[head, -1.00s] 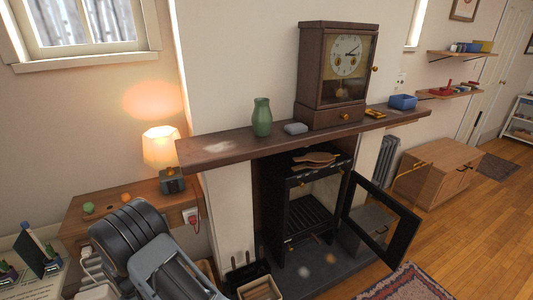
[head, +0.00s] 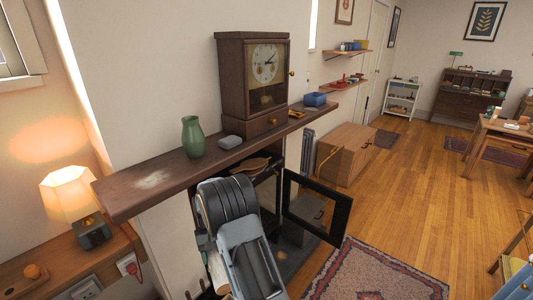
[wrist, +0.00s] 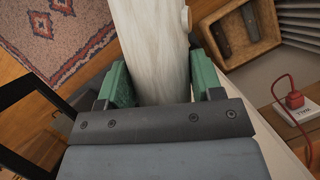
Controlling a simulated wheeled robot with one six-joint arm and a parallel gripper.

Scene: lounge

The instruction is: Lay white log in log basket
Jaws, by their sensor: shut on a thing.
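The white log (wrist: 152,35) is pale with wood grain and a small knob on its right side. My gripper (wrist: 163,82) is shut on it, with a green finger on each side, in the wrist view. The log's far end runs out of the top of that view. The log basket (wrist: 278,42), a wooden box with dark logs in it, lies to the right of the held log in the wrist view, apart from it. In the head view my arm hides the gripper and most of the log, and I cannot make out the basket.
The black stove's glass door (head: 318,208) stands open beside my arm. A mantel shelf (head: 150,183) carries a green vase (head: 193,137) and a clock (head: 252,75). A red plug and cord (wrist: 295,99) show at right in the wrist view. A patterned rug (head: 375,275) lies on the floor.

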